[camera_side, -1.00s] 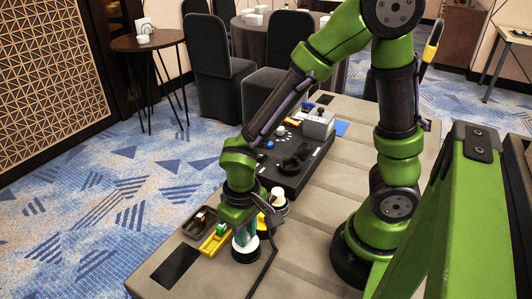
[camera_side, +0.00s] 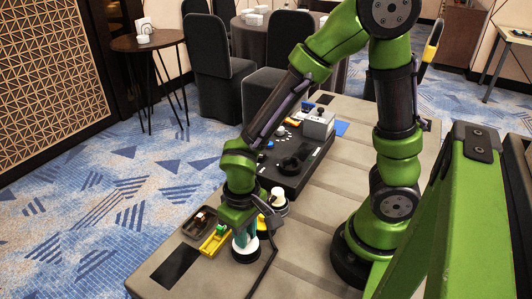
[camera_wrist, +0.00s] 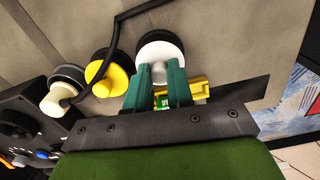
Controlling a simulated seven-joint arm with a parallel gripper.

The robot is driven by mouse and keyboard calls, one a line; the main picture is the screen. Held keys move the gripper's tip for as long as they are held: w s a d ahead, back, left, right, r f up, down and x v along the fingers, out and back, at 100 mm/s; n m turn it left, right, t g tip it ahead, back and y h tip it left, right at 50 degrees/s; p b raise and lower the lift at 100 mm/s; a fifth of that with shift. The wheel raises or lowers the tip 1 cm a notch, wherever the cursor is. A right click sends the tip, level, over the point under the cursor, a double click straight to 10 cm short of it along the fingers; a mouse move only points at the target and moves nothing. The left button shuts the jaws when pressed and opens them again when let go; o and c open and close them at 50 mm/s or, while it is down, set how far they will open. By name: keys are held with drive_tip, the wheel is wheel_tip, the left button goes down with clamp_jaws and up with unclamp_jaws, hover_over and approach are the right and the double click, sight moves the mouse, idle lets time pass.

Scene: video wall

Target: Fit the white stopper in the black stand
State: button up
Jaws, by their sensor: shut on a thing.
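My gripper (camera_wrist: 161,74) has teal fingers, shut on that grip from both sides. The black stand (camera_wrist: 143,38) shows as a dark round rim around and under the disc. In the side view the white stopper (camera_side: 246,246) sits at the black stand (camera_side: 246,257), with my gripper (camera_side: 243,234) upright above it. The disc looks level there. I cannot tell whether it is fully seated, as the fingers and the stand's rim hide the join.
A yellow stopper (camera_wrist: 106,76) in another black stand is close beside, and a white knob (camera_wrist: 54,104) on a grey-rimmed base lies beyond it. A yellow tray with a green piece (camera_side: 217,237) and a dark bin (camera_side: 199,221) stand left. A black cable (camera_wrist: 118,24) crosses nearby.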

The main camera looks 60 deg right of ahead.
drive_tip(key=shift+f, duration=0.1)
drive_tip(key=o, duration=0.9)
drive_tip(key=shift+o, duration=0.2)
drive_tip(key=shift+o, duration=0.9)
drive_tip(key=shift+r, duration=4.05)
